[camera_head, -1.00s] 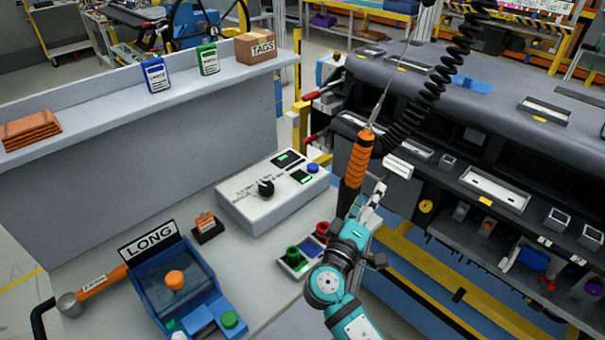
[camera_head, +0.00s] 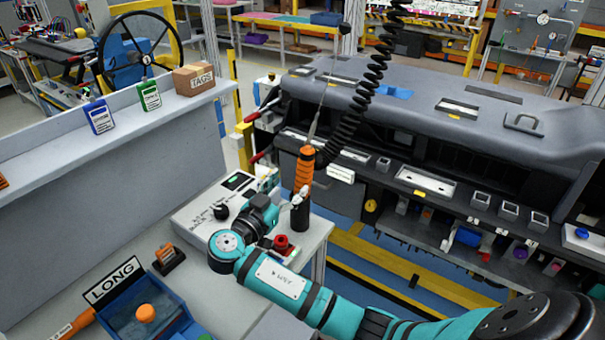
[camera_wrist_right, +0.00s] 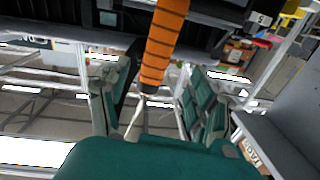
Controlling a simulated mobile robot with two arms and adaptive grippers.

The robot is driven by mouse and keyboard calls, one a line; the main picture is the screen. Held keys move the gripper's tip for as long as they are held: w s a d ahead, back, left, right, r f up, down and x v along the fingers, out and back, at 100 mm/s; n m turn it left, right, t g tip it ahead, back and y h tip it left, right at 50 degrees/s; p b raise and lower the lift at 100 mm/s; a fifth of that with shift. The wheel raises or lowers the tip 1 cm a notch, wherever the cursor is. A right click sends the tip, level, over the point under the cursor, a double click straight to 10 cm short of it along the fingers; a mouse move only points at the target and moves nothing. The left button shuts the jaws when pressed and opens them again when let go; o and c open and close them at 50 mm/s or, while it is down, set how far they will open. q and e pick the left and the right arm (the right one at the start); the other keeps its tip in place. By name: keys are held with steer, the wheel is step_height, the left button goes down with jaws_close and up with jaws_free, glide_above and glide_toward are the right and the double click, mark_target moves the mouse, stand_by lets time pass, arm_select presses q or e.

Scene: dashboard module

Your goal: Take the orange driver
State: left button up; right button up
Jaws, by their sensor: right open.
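The orange driver (camera_head: 304,168) hangs upright from a cable below a black coiled cord. Its grip is orange with dark bands, and its lower part is black. My right gripper (camera_head: 299,196) is at the driver's lower part in the head view, where its fingers show small. In the right wrist view, the driver (camera_wrist_right: 163,45) reaches in from the top between the two spread fingers of my right gripper (camera_wrist_right: 158,100). The gripper is open. Whether a finger touches the driver cannot be told. My left gripper is not in view.
A grey control box (camera_head: 190,215) with a black knob stands on the bench close by my right wrist. A red button (camera_head: 282,243) is just below the gripper. The dark dashboard module (camera_head: 400,110) lies behind and right of the driver. A blue LONG bin (camera_head: 180,325) is at lower left.

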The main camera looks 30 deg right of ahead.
mark_target(301, 173)
steer(key=x, duration=0.2)
steer(key=shift+w+d+p, duration=0.15)
steer(key=shift+d+p, duration=0.15)
steer(key=shift+p, duration=0.05)
steer(key=shift+w+d+r+p, duration=0.1)
steer(key=shift+d+r+p, duration=0.1)
steer(key=shift+d+p, duration=0.15)
steer(key=p+x, duration=0.2)
steer(key=x, duration=0.1)
steer(key=shift+d+r, duration=0.1)
steer(key=shift+d, duration=0.25)
steer(key=shift+w+d+p, duration=0.1)
steer(key=shift+d+p, duration=0.2)
steer(key=shift+d, duration=0.15)
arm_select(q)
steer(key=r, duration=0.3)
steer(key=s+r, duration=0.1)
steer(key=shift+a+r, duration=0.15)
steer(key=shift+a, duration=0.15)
arm_select(e)
steer(key=shift+a+f, duration=0.1)
steer(key=shift+f, duration=0.15)
steer(key=shift+c, duration=1)
jaws_close()
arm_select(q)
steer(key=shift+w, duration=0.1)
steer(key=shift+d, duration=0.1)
arm_select(e)
steer(key=shift+r, duration=0.1)
